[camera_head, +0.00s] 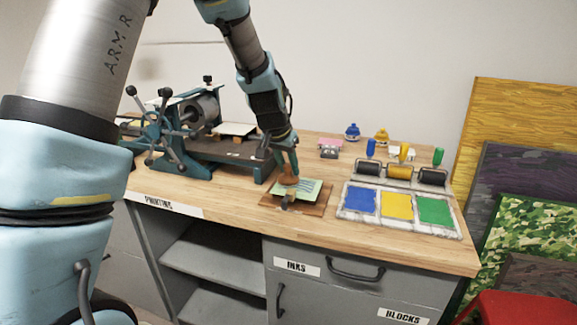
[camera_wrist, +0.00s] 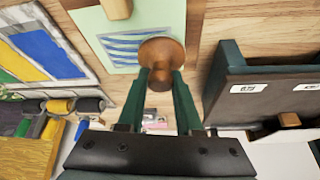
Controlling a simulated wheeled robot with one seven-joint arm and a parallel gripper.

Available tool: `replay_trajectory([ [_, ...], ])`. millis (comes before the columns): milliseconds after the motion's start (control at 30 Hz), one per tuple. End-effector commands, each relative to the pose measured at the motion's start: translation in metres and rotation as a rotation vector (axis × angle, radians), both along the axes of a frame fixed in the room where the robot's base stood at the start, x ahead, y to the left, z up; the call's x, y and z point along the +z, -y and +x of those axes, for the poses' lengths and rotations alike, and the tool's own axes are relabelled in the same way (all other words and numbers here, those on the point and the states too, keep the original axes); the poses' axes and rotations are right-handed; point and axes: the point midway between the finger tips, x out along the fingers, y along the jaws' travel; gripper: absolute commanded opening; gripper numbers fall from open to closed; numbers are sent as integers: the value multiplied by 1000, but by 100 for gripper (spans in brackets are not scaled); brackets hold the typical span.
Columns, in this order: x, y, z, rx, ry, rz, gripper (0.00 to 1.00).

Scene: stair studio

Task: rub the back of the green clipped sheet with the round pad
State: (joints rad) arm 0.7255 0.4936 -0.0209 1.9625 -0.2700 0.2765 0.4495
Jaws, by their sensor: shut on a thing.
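The pale green sheet (camera_head: 312,187) with blue stripes lies on a brown wooden board (camera_head: 318,210) at the bench's front edge. It also shows in the wrist view (camera_wrist: 88,22), with a wooden clip (camera_wrist: 117,8) on its far edge. My gripper (camera_head: 290,172) is shut on the knob of the round brown pad (camera_head: 288,180). I cannot tell whether the pad touches the sheet.
A teal press (camera_head: 185,140) with spoked handles stands left of the board. An ink tray (camera_head: 397,225) with blue, yellow and green fields lies right, with rollers (camera_head: 400,173) behind it. Small blue and yellow items (camera_head: 381,136) stand farther back. Bare bench lies around the board.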

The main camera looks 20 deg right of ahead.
Motion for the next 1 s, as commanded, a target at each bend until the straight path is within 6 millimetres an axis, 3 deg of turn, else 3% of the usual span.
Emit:
replay_trajectory([
  [1000,-2,18,-18,-2,-2,2,0],
])
